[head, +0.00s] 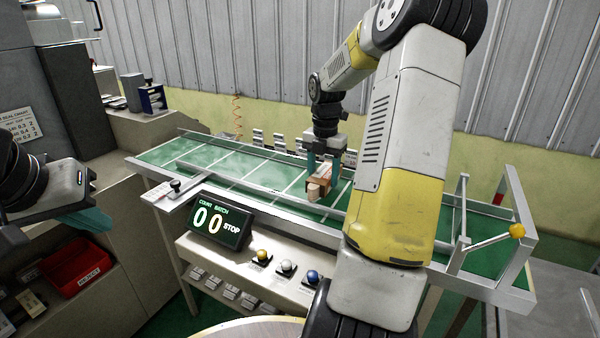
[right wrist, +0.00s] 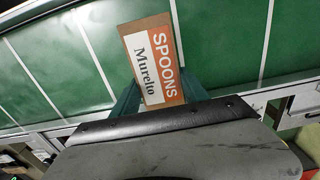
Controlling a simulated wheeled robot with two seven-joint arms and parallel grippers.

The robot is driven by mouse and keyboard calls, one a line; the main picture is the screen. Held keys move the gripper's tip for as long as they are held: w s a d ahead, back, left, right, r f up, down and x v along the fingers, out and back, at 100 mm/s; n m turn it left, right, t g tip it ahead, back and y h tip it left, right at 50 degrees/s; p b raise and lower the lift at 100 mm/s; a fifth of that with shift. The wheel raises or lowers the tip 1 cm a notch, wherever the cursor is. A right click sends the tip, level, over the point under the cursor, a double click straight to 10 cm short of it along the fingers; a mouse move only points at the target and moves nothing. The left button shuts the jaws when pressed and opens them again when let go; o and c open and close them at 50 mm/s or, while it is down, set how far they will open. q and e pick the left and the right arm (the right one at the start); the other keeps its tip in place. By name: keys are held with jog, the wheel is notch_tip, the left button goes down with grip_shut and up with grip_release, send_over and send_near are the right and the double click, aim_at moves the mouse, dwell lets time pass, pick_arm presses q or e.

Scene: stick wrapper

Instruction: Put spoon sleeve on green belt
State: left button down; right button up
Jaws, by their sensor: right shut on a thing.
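The spoon sleeve (right wrist: 153,62) is a small cardboard sleeve with an orange and white label reading "SPOONS Murelto". My right gripper (head: 322,172) is shut on it over the green belt (head: 270,172). The sleeve also shows in the head view (head: 318,186), at or just above the belt; I cannot tell whether it touches. In the right wrist view my right gripper (right wrist: 158,100) has a teal finger on each side of the sleeve, and the green belt (right wrist: 215,45) with white cross lines lies behind it. My left gripper (head: 92,218) is at the far left, away from the belt, its fingertips partly hidden.
Metal rails run along the belt. A counter display (head: 220,222) reads "00 STOP", with yellow, white and blue buttons (head: 286,266) beside it. A red bin (head: 75,265) sits low at the left. A yellow ball (head: 517,230) tops a lever at the right end.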

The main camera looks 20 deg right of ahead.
aim_at(322, 165)
jog(key=w, duration=0.1)
jog(key=w+d, duration=0.1)
jog(key=w, duration=0.1)
jog(key=w+d, duration=0.1)
jog(key=shift+w+f, duration=0.25)
jog(key=shift+w, duration=0.15)
jog(key=shift+d+f, duration=0.1)
jog(key=shift+f, duration=1.65)
jog(key=shift+f, duration=0.15)
jog(key=o, duration=1.4)
